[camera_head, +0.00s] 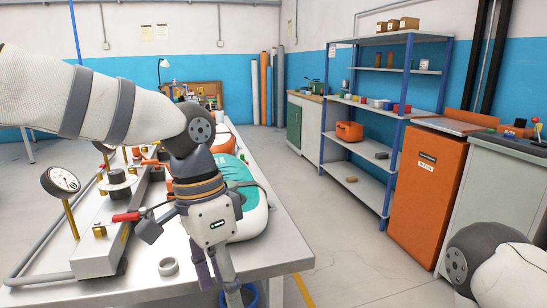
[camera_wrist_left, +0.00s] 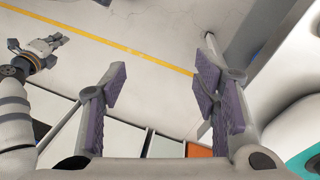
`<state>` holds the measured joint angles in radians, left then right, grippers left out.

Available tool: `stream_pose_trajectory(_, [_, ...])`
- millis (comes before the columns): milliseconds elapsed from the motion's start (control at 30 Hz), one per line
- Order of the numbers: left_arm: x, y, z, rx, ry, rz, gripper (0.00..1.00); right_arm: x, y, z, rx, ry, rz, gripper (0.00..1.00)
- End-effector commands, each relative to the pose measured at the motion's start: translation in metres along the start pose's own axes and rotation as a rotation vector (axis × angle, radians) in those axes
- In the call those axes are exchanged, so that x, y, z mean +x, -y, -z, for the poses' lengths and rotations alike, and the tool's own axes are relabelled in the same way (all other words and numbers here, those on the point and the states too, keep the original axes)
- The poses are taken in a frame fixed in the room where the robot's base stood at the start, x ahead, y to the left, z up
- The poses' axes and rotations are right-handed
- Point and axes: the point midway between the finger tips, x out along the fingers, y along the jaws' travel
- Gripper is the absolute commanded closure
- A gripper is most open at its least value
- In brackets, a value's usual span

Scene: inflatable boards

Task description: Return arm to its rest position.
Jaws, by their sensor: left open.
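My left arm reaches in from the left over the workbench (camera_head: 282,232). Its gripper (camera_head: 214,272) points down by the bench's near edge, in front of a teal and white inflatable board (camera_head: 246,200). In the left wrist view the two purple-padded fingers (camera_wrist_left: 160,85) stand wide apart with nothing between them. Part of the board also shows at that view's right edge (camera_wrist_left: 309,165). My right arm shows only as a link at the lower right of the head view. Its gripper (camera_wrist_left: 48,46) is small at the left of the wrist view, its jaw state unclear.
A pump rig with a pressure gauge (camera_head: 62,181) and red-handled valve (camera_head: 127,216) stands left of my gripper. A grey ring (camera_head: 168,267) lies on the bench. A blue bin (camera_head: 250,295) is below the edge. Shelves (camera_head: 350,180) and an orange cabinet (camera_head: 428,195) stand right, beyond open floor.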

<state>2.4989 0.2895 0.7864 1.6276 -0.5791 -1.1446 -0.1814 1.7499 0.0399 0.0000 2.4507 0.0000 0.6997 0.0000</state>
Motion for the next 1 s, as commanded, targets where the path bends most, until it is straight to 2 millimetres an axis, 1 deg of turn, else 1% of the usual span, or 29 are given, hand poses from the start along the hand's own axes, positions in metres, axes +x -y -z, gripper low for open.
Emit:
stream_pose_trajectory(33, [0.042,-0.007,-0.004,-0.037,0.007,-0.06,0.45,0.001,0.0,0.001,0.0,0.0,0.0,1.0])
stream_pose_trajectory(67, [0.066,-0.012,-0.007,-0.067,0.002,-0.093,0.45,0.001,0.0,0.001,0.0,-0.001,0.0,1.0])
stream_pose_trajectory(100, [0.099,-0.019,-0.013,-0.116,-0.006,-0.135,0.45,0.001,0.0,0.001,0.0,-0.001,0.0,1.0])
stream_pose_trajectory(133, [0.124,-0.027,-0.019,-0.161,-0.009,-0.167,0.45,0.001,0.0,0.001,0.0,0.0,0.0,1.0])
stream_pose_trajectory(167, [0.15,-0.034,-0.028,-0.212,-0.012,-0.197,0.45,0.001,0.0,0.001,0.0,0.0,0.0,1.0])
stream_pose_trajectory(200, [0.184,-0.045,-0.043,-0.29,-0.014,-0.23,0.45,0.001,0.0,0.0,0.0,0.001,0.0,1.0])
stream_pose_trajectory(233, [0.209,-0.054,-0.057,-0.357,-0.013,-0.248,0.45,0.001,0.0,0.0,0.0,0.001,0.0,1.0])
stream_pose_trajectory(267, [0.233,-0.063,-0.073,-0.429,-0.012,-0.259,0.45,0.001,0.0,0.0,0.0,0.002,0.0,1.0])
stream_pose_trajectory(300, [0.261,-0.074,-0.098,-0.531,-0.003,-0.259,0.45,0.001,0.0,0.0,0.0,0.002,0.0,1.0])
stream_pose_trajectory(367, [0.295,-0.087,-0.142,-0.676,0.014,-0.226,0.45,0.001,0.0,0.0,0.0,0.002,0.0,1.0])
stream_pose_trajectory(400, [0.311,-0.093,-0.173,-0.762,0.028,-0.186,0.45,0.001,0.0,0.0,0.0,0.001,0.0,1.0])
stream_pose_trajectory(433, [0.32,-0.096,-0.195,-0.817,0.039,-0.149,0.45,0.001,0.0,0.0,0.0,0.001,0.0,1.0])
stream_pose_trajectory(467, [0.326,-0.099,-0.216,-0.864,0.05,-0.111,0.45,0.001,0.0,0.0,0.0,0.001,0.0,1.0])
stream_pose_trajectory(500, [0.33,-0.101,-0.242,-0.912,0.064,-0.059,0.45,0.001,0.0,0.0,0.0,0.001,0.0,1.0])
stream_pose_trajectory(600, [0.33,-0.101,-0.287,-0.981,0.087,0.05,0.45,0.001,0.0,0.0,0.0,0.0,0.0,1.0])
stream_pose_trajectory(633, [0.33,-0.101,-0.295,-0.991,0.09,0.072,0.45,0.001,0.0,0.0,0.0,0.0,0.0,1.0])
stream_pose_trajectory(700, [0.328,-0.1,-0.305,-1.004,0.093,0.103,0.45,0.001,0.0,0.0,0.0,0.0,0.0,1.0])
stream_pose_trajectory(733, [0.328,-0.1,-0.307,-1.006,0.092,0.109,0.45,0.001,0.0,0.0,0.0,0.0,0.0,1.0])
stream_pose_trajectory(1000, [0.328,-0.098,-0.306,-1.006,0.088,0.111,0.45,0.001,0.0,0.0,0.0,0.001,0.0,1.0])
